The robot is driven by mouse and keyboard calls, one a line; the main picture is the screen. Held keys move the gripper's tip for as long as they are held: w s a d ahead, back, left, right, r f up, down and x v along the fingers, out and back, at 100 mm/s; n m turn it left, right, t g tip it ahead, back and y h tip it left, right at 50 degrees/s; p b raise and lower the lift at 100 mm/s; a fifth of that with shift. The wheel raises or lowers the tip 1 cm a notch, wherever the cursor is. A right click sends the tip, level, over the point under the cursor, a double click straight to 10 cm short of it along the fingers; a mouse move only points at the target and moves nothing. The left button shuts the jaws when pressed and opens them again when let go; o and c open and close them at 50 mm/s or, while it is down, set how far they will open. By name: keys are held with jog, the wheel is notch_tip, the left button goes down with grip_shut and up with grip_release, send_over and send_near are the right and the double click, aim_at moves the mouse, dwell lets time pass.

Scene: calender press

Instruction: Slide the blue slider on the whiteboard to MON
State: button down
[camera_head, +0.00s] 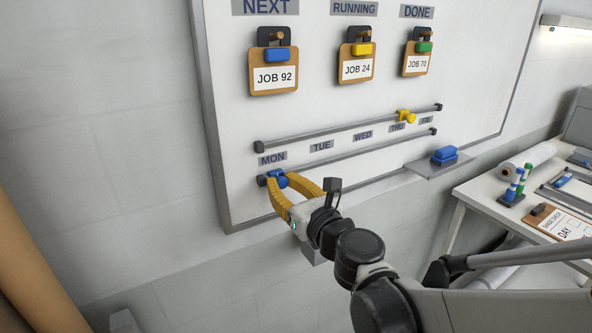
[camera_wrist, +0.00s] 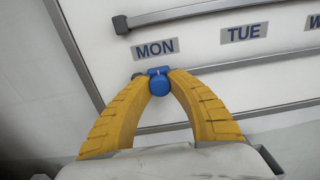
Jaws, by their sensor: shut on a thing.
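The blue slider (camera_head: 277,179) is on the lower rail (camera_head: 352,155) of the whiteboard (camera_head: 238,128), close to the rail's left end. It sits just below the MON label (camera_head: 272,158). In the wrist view the blue slider (camera_wrist: 159,82) shows as a round knob between my fingertips, slightly right of the middle of the MON label (camera_wrist: 155,49) and below it. My gripper (camera_head: 282,182) has its yellow fingers closed on the knob from the front and below. The fingertips partly cover the slider's sides.
A yellow slider (camera_head: 405,116) is on the upper rail (camera_head: 345,130) near THU. A ledge (camera_head: 447,166) with a blue eraser (camera_head: 445,155) juts out at the lower right. A white table (camera_head: 487,200) with markers and a clipboard stands at right. Clipboards hang above the rails.

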jog(key=shift+s+a, duration=0.1)
jog(key=c, duration=1.2)
grip_release()
jog(key=shift+s+a, duration=0.1)
jog(key=v, duration=1.2)
